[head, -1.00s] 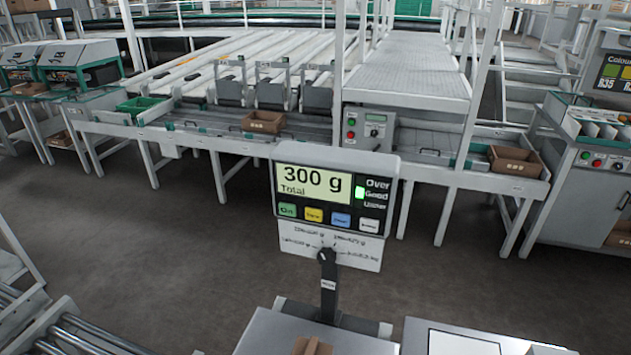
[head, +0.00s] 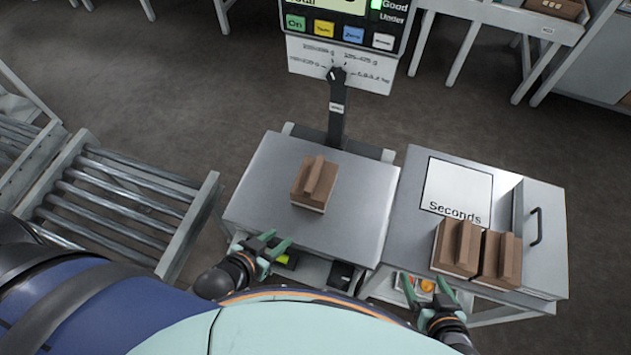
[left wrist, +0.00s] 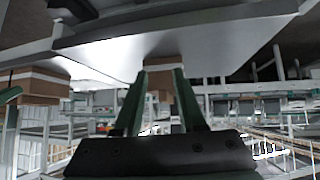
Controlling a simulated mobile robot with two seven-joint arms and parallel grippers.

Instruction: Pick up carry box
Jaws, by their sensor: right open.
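A brown carry box (head: 315,183) with a raised ridge on top stands upright on the scale's steel plate (head: 255,205). Two similar boxes stand side by side on the right bench, the left one (head: 457,248) and the right one (head: 502,259). My left gripper (head: 274,244) is open and empty at the plate's front edge, short of the scale box. In the left wrist view, its green fingers (left wrist: 160,95) are apart, with a brown box (left wrist: 162,72) beyond them. My right gripper (head: 428,289) is open and empty, in front of the two boxes.
The scale display (head: 345,15) stands on a post (head: 336,115) behind the plate. A roller conveyor (head: 125,205) is at left.

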